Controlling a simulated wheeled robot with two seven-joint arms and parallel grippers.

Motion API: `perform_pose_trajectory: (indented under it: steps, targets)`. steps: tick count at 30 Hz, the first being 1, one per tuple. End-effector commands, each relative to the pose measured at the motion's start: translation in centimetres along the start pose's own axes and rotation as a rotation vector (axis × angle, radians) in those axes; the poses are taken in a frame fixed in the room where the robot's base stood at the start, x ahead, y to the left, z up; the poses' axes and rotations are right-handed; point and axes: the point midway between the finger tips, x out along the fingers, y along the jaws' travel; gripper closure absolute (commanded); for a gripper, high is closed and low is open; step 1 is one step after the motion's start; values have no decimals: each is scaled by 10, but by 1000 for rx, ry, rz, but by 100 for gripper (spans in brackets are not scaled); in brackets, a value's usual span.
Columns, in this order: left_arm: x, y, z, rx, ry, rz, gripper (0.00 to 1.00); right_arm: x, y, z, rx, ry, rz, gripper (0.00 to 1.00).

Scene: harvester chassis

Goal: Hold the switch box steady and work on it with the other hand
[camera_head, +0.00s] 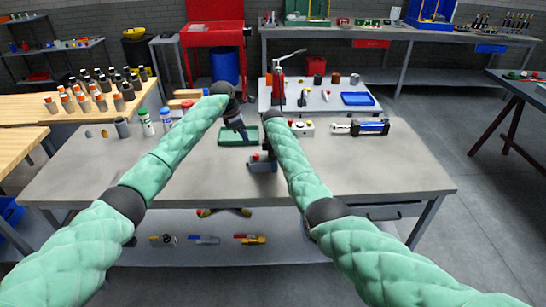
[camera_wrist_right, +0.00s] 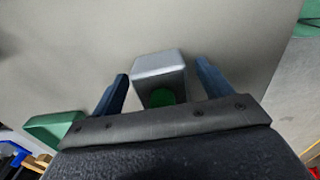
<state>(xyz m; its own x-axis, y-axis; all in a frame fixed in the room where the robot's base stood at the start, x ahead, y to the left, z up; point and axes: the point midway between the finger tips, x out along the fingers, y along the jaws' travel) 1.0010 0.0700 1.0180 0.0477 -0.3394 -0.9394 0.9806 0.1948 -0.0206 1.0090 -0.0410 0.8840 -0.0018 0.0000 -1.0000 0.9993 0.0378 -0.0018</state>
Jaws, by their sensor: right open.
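A grey box (camera_head: 262,166) with a small red spot stands near the middle of the front table, below my right wrist. My left gripper (camera_head: 243,134) points down over the green tray (camera_head: 226,142), left of the box. Its fingers are too small to judge. My right gripper is mostly hidden in the head view.
A light box with a red button (camera_head: 300,127) and a blue-and-silver cylinder (camera_head: 370,128) lie to the right on the table. Several bottles (camera_head: 147,123) stand at left. The table's front right (camera_head: 390,170) is clear.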

Motion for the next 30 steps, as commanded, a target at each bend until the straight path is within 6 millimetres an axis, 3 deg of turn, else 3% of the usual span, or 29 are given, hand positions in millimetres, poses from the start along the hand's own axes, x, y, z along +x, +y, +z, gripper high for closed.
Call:
perform_pose_trajectory:
  steps: [7,16,17,22,30]
  targets:
    - [0,0,0,0,0,0,64,0,0,0,0,0,1,24]
    - [0,0,0,0,0,0,64,0,0,0,0,0,1,82]
    - [0,0,0,0,0,0,64,0,0,0,0,0,1,53]
    - [0,0,0,0,0,0,64,0,0,0,1,0,1,87]
    - [0,0,0,0,0,0,64,0,0,0,1,0,1,88]
